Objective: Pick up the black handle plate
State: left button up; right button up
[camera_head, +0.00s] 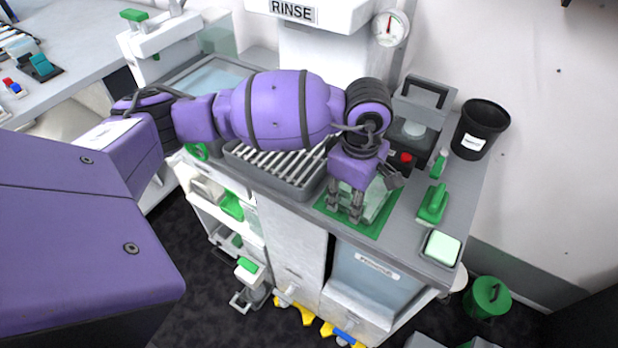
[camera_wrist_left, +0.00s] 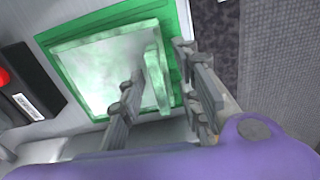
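A dark grey to black piece with a handle-like loop (camera_head: 428,92) stands at the back right of the counter in the head view; it best fits the black handle plate, but I cannot be sure. My left gripper (camera_head: 345,212) points down over a green mat (camera_head: 378,229), well in front of that piece. In the left wrist view its fingers (camera_wrist_left: 168,98) are apart. A pale translucent piece with a green edge (camera_wrist_left: 157,82) stands up between or just behind them; contact is unclear. A pale glassy plate (camera_wrist_left: 100,70) lies on the mat. My right gripper is not in view.
A grey slatted rack (camera_head: 272,168) is left of the mat. A black box with a red button (camera_head: 403,160), a black bin (camera_head: 481,130), a green-handled tool (camera_head: 433,204) and a pale green pad (camera_head: 441,247) are to the right. A RINSE unit (camera_head: 325,45) stands behind.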

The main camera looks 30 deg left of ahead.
pick_arm(q)
jog(key=shift+w+r, duration=0.1)
jog(key=c, duration=0.7)
jog(key=shift+w, duration=0.1)
grip_shut()
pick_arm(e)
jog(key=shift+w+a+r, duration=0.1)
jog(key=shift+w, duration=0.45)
pick_arm(q)
jog(key=shift+r, duration=0.15)
